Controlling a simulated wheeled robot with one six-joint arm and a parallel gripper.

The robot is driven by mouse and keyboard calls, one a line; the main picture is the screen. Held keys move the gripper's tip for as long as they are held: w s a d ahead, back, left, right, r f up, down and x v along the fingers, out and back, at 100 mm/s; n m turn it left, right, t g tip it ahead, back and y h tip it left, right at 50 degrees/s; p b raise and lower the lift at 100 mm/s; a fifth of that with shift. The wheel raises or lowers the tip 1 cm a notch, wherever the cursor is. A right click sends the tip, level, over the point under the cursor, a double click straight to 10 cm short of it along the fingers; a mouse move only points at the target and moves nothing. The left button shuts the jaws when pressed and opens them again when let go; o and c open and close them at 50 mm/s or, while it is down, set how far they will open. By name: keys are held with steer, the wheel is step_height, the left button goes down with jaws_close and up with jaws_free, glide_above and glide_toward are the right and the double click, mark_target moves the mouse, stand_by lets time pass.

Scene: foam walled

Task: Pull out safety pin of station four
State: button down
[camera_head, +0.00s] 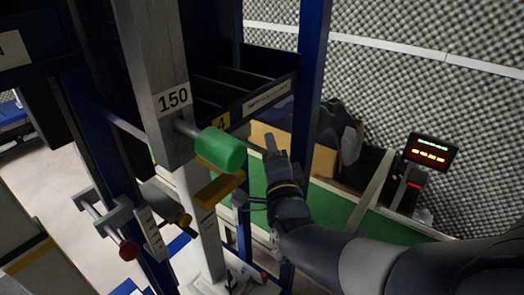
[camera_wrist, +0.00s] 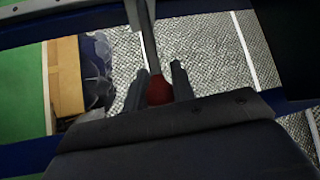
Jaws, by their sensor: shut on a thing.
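A yellow tag marked 4 (camera_head: 221,122) is on a dark shelf front behind the grey post (camera_head: 150,75). My gripper (camera_head: 270,150) is just right of a green handle (camera_head: 222,150) in the head view. In the wrist view my gripper (camera_wrist: 160,82) is shut on a red knob (camera_wrist: 159,92). A grey rod (camera_wrist: 148,40) runs up from the knob to the top of the picture. The knob and rod cannot be made out at my gripper in the head view, and the rod's far end is out of the wrist view.
Another red knob (camera_head: 128,250) with grey hardware is at lower left. A tan block (camera_head: 220,188) sits below the green handle. Blue uprights (camera_head: 310,75) stand close to my arm. A cardboard box (camera_head: 325,160) and a lit display (camera_head: 430,152) are at the right.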

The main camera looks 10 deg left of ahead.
steer(key=shift+s+d, duration=0.15)
steer(key=shift+d, duration=0.25)
steer(key=c, duration=1.2)
jaws_free()
steer(key=b+v, duration=0.1)
steer(key=v, duration=0.9)
steer(key=shift+s+d+f, duration=0.1)
steer(key=shift+s+f, duration=0.05)
steer(key=shift+s, duration=0.25)
